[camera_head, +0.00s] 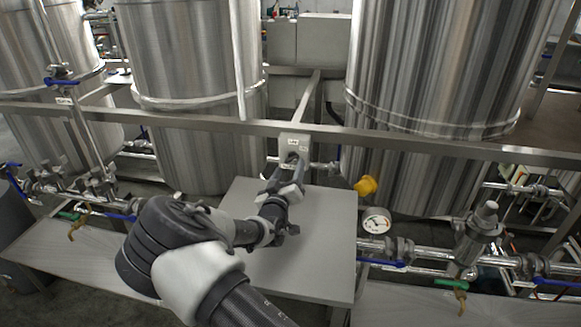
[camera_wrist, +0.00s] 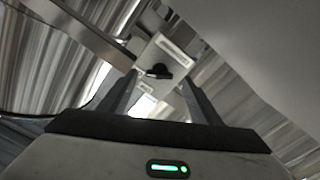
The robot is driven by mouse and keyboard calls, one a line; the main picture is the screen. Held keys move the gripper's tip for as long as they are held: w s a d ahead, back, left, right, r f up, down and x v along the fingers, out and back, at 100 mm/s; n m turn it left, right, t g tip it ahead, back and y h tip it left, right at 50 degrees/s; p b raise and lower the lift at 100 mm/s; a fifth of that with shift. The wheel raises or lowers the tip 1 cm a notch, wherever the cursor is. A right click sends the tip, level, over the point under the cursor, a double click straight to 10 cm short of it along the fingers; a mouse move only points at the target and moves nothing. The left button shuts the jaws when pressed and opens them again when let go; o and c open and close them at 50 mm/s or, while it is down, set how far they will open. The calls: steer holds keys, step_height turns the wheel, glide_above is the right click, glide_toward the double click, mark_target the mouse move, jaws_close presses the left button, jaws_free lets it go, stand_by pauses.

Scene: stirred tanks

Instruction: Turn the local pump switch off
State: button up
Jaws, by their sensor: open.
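The local pump switch (camera_head: 295,147) is a small light-grey box with labels, fixed to the horizontal metal rail between two tanks. In the wrist view the switch box (camera_wrist: 155,50) shows a black rotary knob (camera_wrist: 158,71) and a white label. My gripper (camera_head: 286,172) is just below and in front of the box, reaching up toward it. In the wrist view its two fingers (camera_wrist: 158,88) are apart, with the knob showing between and beyond their tips. The gripper holds nothing. I cannot tell whether the fingers touch the knob, and the knob's exact setting is hard to read.
A flat grey panel (camera_head: 312,262) lies beneath my arm. A yellow knob (camera_head: 366,186) and a round gauge (camera_head: 375,222) are to the right. The metal rail (camera_head: 430,146) crosses in front of large steel tanks (camera_head: 440,70). Pipes with blue-handled valves run along both sides.

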mark_target(292, 158)
steer(key=shift+w+d, duration=0.15)
steer(key=shift+w, duration=0.65)
steer(key=shift+w+d, duration=0.15)
steer(key=shift+w, duration=0.6)
steer(key=shift+c, duration=0.2)
steer(key=c, duration=1)
steer(key=shift+n+b, duration=0.3)
steer(key=shift+b, duration=0.05)
steer(key=shift+f+n+b, duration=0.1)
steer(key=shift+n+b, duration=0.65)
steer(key=shift+n, duration=0.15)
steer(key=n+b, duration=0.2)
steer(key=n, duration=0.1)
steer(key=shift+n, duration=0.3)
steer(key=n, duration=0.2)
steer(key=n+b, duration=0.1)
steer(key=n, duration=0.1)
steer(key=n+b, duration=0.1)
steer(key=shift+d+r+n, duration=0.1)
steer(key=shift+r+n, duration=0.15)
steer(key=shift+n, duration=0.15)
